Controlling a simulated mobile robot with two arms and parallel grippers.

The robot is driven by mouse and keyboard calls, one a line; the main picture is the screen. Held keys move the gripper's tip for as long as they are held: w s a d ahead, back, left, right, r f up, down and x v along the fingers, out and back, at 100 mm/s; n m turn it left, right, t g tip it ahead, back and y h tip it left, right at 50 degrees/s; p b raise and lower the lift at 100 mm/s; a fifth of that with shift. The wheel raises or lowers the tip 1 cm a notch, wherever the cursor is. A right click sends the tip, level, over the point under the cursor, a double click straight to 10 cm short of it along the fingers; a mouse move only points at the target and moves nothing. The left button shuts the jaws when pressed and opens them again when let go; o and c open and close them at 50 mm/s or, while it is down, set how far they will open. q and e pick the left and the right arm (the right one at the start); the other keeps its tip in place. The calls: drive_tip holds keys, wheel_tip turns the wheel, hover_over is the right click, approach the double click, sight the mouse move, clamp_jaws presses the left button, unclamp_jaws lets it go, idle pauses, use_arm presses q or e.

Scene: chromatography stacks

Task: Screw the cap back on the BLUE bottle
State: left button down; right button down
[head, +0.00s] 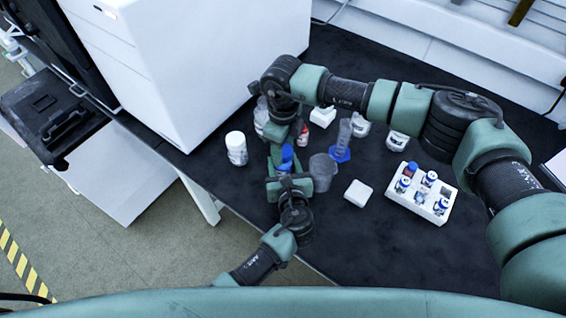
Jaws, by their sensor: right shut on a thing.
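A small blue cap (287,153) shows at the middle of the workbench, between my two grippers. My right gripper (283,157) comes down from above and is shut on it. More blue shows just below, apparently the top of the blue bottle (285,167); the rest of the bottle is hidden by the grippers. I cannot tell whether cap and bottle touch. My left gripper (286,183) comes in from the front, close below the right one, around where the bottle is. Its fingertips are partly hidden, so I cannot tell whether it is shut.
A white rack (422,208) with several small capped vials stands at right. A white-lidded jar (236,147) stands at left. A clear beaker (323,172), a blue-based cylinder (342,146) and a white box (358,193) are close to the right. A large white cabinet (195,65) stands behind left.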

drive_tip(key=m, duration=1.5)
drive_tip(key=c, duration=0.6)
unclamp_jaws()
drive_tip(key=shift+c, duration=0.2)
wheel_tip(320, 180, up, 12)
use_arm(q)
drive_tip(key=c, duration=0.6)
unclamp_jaws()
drive_tip(key=shift+o, duration=0.2)
